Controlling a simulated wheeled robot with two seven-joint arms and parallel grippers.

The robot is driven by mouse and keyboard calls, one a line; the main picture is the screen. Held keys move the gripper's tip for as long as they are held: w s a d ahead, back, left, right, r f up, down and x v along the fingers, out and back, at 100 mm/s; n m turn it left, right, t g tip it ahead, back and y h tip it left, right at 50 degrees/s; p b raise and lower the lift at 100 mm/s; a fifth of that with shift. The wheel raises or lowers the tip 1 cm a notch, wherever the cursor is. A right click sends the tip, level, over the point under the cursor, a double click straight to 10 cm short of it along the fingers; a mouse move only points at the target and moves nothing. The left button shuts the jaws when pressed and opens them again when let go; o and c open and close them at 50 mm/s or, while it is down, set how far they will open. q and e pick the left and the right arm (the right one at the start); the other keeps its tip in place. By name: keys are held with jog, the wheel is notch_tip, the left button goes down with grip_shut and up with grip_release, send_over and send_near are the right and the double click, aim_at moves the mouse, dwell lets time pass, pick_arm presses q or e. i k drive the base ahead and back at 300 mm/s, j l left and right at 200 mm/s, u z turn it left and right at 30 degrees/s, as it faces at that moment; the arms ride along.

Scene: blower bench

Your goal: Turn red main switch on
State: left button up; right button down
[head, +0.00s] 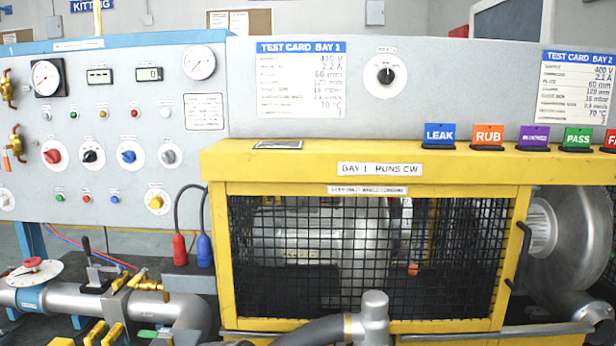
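The red switch (52,156) is a red rotary knob on a round white plate, at the left of the grey control panel (130,215). It is the first in a row, with a black knob (89,156) and a blue knob (128,157) to its right. A small label sits below it. Its pointer direction is too small to tell. Nothing covers it. Neither of my grippers shows in the head view.
A yellow guard cage (270,166) with black mesh stands right of the panel. Red and blue plugs (204,250) with cables stand between them. Pipes and a red-topped dial (32,264) lie below the panel. Brass valves (16,143) line its left edge. The panel front is clear.

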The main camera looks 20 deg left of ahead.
aim_at(53, 156)
jog(key=u, duration=1.85)
jog(key=i+j+z, duration=0.15)
jog(key=j+z, duration=0.35)
jog(key=j, duration=1.05)
jog(key=k+j+z, duration=0.1)
jog(key=j+z, duration=0.4)
jog(key=j, duration=1.05)
